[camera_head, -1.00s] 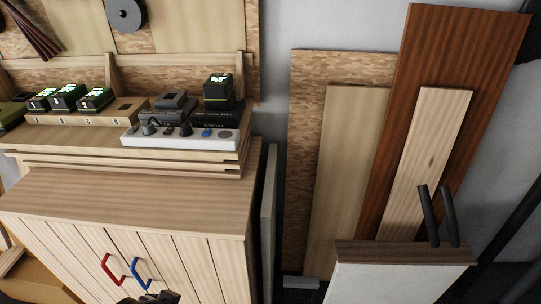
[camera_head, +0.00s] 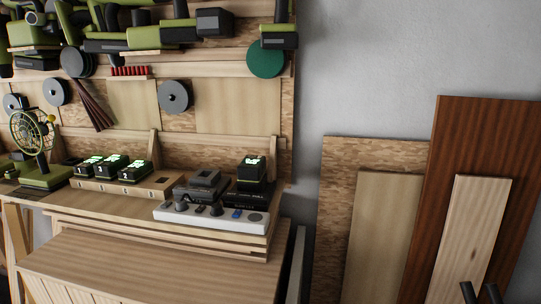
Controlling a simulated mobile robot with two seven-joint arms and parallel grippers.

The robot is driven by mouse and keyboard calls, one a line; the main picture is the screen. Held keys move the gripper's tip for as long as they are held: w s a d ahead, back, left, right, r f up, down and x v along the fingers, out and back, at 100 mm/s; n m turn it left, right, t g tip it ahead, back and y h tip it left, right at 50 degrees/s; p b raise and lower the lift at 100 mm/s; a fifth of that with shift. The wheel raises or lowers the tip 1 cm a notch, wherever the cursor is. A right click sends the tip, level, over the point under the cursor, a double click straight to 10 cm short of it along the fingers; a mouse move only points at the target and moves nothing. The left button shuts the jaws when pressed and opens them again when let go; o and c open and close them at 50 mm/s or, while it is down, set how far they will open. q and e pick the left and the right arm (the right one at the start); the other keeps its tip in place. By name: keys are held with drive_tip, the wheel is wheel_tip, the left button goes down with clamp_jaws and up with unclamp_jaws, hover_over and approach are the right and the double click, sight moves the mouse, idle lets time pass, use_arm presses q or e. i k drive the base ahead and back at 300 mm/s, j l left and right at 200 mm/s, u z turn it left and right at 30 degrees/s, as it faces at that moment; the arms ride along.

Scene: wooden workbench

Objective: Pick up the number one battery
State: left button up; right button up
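Three black batteries with lit green displays stand in a row in a wooden holder (camera_head: 158,188) on the bench: a left one (camera_head: 88,165), a middle one (camera_head: 110,167) and a right one (camera_head: 135,170). A fourth battery (camera_head: 252,171) with a green display sits on a black charger (camera_head: 247,193) further right. The numbers on the batteries are too small to read now, so I cannot tell which is number one. The holder's right end has an empty dark slot.
A white power strip (camera_head: 211,217) lies in front of the charger and a grey device (camera_head: 205,182). A green fan-like tool (camera_head: 35,150) stands at the left. Green tools hang on the wall above. Wooden boards (camera_head: 390,235) lean at the right. The lower cabinet top (camera_head: 150,265) is clear.

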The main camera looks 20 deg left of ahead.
sight(86, 170)
drive_tip(key=u, duration=1.4)
